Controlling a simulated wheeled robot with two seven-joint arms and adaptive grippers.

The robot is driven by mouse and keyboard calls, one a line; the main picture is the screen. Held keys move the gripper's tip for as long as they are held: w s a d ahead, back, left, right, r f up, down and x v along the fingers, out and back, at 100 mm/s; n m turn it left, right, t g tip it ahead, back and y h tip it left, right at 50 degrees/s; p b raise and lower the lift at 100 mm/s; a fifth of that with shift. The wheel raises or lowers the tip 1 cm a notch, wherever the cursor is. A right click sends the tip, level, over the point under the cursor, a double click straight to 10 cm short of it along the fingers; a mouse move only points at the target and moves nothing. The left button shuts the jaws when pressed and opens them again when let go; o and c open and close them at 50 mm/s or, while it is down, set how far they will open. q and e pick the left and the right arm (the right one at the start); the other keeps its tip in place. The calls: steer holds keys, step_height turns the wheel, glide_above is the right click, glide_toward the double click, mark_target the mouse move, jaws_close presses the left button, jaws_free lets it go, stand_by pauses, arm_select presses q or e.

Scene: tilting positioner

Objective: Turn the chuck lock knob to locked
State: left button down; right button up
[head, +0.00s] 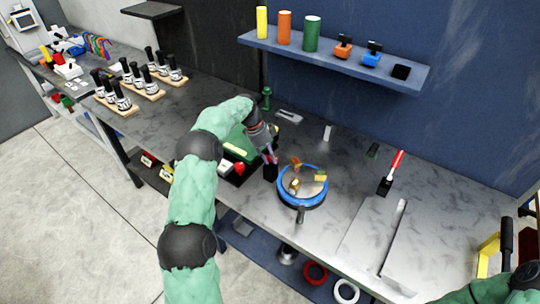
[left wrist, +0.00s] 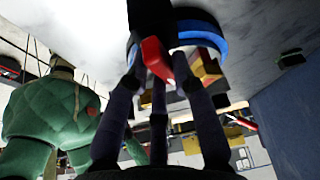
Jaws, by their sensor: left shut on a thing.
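The positioner's round chuck (head: 323,200) has a blue rim and several gold jaws on its face. My left gripper (head: 270,158) is at the left of the chuck, pointing down beside a small black block (head: 270,173). In the left wrist view its fingers (left wrist: 158,75) are shut around a red knob (left wrist: 153,57), which sits against the black block (left wrist: 150,18). The chuck's blue rim (left wrist: 210,38) shows just behind it. The fingers hide part of the knob, and I cannot read its setting. My right gripper is out of view.
A dark handle (head: 300,216) sticks out at the chuck's front. A red-topped stick in a black base (head: 385,187) and a pale plate (head: 370,235) are to the right. Several black-handled tools (head: 125,85) stand at the back left. A shelf (head: 335,62) hangs behind.

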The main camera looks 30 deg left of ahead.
arm_select(q)
steer(key=shift+a+m+g+p, duration=0.1)
steer(key=shift+m+g+p, duration=0.4)
steer(key=shift+m, duration=0.8)
steer(key=c, duration=1)
jaws_free()
steer(key=shift+w, duration=0.1)
steer(key=shift+c, duration=0.2)
steer(key=shift+r, duration=0.1)
steer(key=v, duration=1.1)
steer(key=shift+a+r, duration=0.15)
steer(key=shift+r, duration=0.2)
steer(key=shift+w, duration=0.1)
